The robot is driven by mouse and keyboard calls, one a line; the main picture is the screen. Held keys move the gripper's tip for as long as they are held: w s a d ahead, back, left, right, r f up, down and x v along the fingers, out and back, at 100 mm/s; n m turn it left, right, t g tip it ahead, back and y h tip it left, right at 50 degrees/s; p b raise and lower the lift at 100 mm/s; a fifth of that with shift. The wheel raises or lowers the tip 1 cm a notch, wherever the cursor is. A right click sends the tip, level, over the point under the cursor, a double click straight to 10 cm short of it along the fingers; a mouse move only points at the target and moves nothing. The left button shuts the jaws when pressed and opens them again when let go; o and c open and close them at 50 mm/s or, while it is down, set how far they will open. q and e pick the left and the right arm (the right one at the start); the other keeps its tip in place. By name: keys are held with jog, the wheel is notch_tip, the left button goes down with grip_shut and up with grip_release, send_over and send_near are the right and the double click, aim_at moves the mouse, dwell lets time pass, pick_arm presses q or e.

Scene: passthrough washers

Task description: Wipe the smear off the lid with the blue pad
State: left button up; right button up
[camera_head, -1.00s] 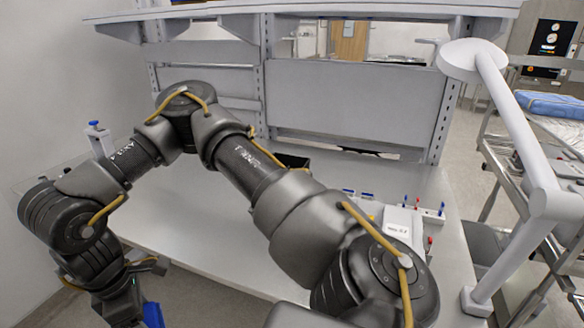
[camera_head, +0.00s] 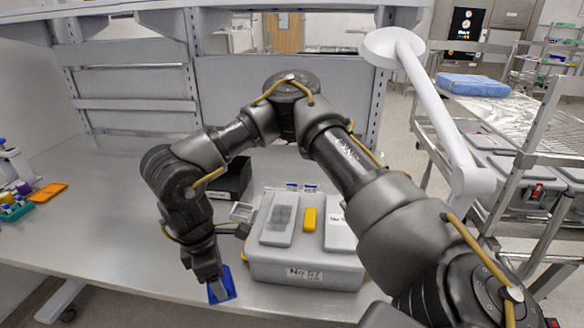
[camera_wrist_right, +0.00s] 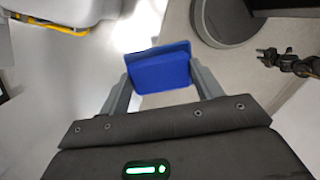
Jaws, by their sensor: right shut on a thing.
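The blue pad (camera_head: 221,286) is in my right gripper (camera_head: 213,280) at the bench's front edge, left of the grey case (camera_head: 305,272). In the right wrist view the fingers of my right gripper (camera_wrist_right: 162,84) are shut on the blue pad (camera_wrist_right: 160,66). On the case top lies a pale grey panel (camera_head: 268,238) with darker grey patches, which look like the smear (camera_head: 283,214). The pad is apart from it. A small dark forked shape, seemingly my left gripper (camera_wrist_right: 272,57), shows far off in the right wrist view; its opening is unclear.
A yellow block (camera_head: 310,219) and a white labelled plate (camera_head: 338,236) lie on the case top. A black box (camera_head: 231,180) stands behind. An orange tray (camera_head: 48,192) and teal rack (camera_head: 14,210) are far left. Bench between is clear. A white post arm (camera_head: 430,100) stands right.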

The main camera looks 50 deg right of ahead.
jog(key=w+d+r+n+t+p, duration=0.1)
jog(key=w+d+r+n+p, duration=0.25)
jog(key=d+n, duration=0.45)
jog(key=w+d+r+n+t+p, duration=0.1)
jog(key=w+d+r+n+p, duration=0.25)
jog(key=n, duration=0.85)
jog(key=d+r+n+y+p, duration=0.1)
jog(key=d+r+n+p, duration=0.1)
jog(key=d+n, duration=0.6)
jog(key=s+d+r+n+g+y+p, duration=0.1)
jog(key=d+n+p, duration=0.3)
jog(key=d+n, duration=0.4)
jog(key=r+n, duration=0.1)
jog(key=n, duration=0.2)
jog(key=shift+y, duration=0.3)
